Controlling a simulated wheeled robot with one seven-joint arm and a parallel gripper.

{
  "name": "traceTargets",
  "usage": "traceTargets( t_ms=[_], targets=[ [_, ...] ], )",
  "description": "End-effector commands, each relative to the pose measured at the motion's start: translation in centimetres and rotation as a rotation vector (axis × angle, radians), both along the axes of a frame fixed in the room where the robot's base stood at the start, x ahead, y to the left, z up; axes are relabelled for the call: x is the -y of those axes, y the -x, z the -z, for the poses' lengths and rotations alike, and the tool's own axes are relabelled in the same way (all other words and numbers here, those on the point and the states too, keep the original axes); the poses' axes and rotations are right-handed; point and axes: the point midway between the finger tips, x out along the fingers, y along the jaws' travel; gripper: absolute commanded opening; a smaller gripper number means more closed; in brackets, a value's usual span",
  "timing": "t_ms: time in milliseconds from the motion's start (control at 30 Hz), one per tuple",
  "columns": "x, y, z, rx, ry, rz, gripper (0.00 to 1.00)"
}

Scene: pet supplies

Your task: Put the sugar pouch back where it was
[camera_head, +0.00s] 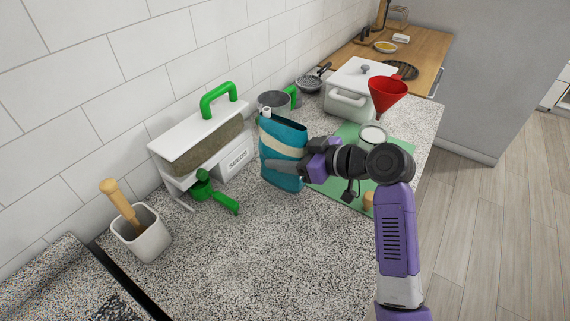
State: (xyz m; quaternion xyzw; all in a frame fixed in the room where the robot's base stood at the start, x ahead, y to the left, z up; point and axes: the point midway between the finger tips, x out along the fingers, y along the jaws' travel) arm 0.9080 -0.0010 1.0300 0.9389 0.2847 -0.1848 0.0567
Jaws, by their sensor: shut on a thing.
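The sugar pouch appears to be the teal pouch (283,178) with a cream band and a white spout at its top left corner. It is upright, at the middle of the speckled counter (250,265), just right of the seed box. My gripper (285,166) reaches it from the right and is shut on it at mid height. The fingers cover part of its front. I cannot tell whether its base touches the counter.
A seed box (238,165) with a green handle and a green scoop (217,195) are left of the pouch. A metal cup (273,100) is behind. A green mat (330,187), red funnel (387,92) and white pot (347,102) are right. The front counter is clear.

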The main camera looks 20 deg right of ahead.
Motion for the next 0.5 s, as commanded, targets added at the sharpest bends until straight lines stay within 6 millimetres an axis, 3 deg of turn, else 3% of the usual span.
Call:
traceTargets(
  t_ms=[200,500],
  targets=[
    [0.0,0.0,2.8,0.0,-0.003,0.0,0.06],
    [0.0,0.0,3.2,0.004,-0.002,0.002,0.06]
  ],
)
